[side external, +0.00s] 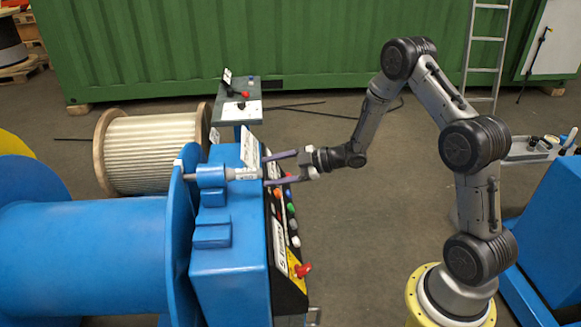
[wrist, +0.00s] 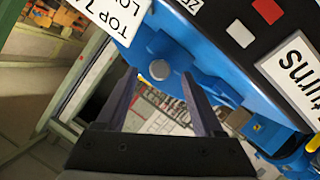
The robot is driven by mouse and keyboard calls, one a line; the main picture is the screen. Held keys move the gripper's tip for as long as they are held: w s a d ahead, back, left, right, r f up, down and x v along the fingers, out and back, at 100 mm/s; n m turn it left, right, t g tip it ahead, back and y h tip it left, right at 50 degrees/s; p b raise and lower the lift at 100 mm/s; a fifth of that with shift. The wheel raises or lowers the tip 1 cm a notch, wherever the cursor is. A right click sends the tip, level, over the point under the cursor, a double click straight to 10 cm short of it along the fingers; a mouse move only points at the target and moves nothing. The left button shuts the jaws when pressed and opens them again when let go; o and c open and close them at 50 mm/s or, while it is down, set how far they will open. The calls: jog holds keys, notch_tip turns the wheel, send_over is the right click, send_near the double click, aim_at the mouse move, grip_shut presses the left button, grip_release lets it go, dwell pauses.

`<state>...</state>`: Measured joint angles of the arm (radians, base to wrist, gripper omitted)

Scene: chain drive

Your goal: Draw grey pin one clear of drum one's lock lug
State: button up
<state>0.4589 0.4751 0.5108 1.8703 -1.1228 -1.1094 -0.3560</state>
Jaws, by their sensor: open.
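The grey pin (side external: 244,173) lies level through the blue lock lug (side external: 211,176) on the blue housing beside the large blue drum (side external: 85,245). Its light outer part sticks out of the lug to the right. My gripper (side external: 265,170) is open, its two dark fingers reaching left with the tips about at the pin's outer end, one above and one below in the picture. In the wrist view a round grey end face, seemingly the pin's (wrist: 160,69), shows between the fingertips, in front of blue metal. Whether a finger touches the pin cannot be told.
A white sign (side external: 249,146) stands close behind the fingers. A grey pedestal (side external: 240,95) and a rope reel (side external: 150,150) stand further back. Floor right of the panel is clear.

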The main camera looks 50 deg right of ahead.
aim_at(261, 173)
jog(key=shift+x, duration=1.75)
jog(key=shift+c, duration=0.2)
grip_shut()
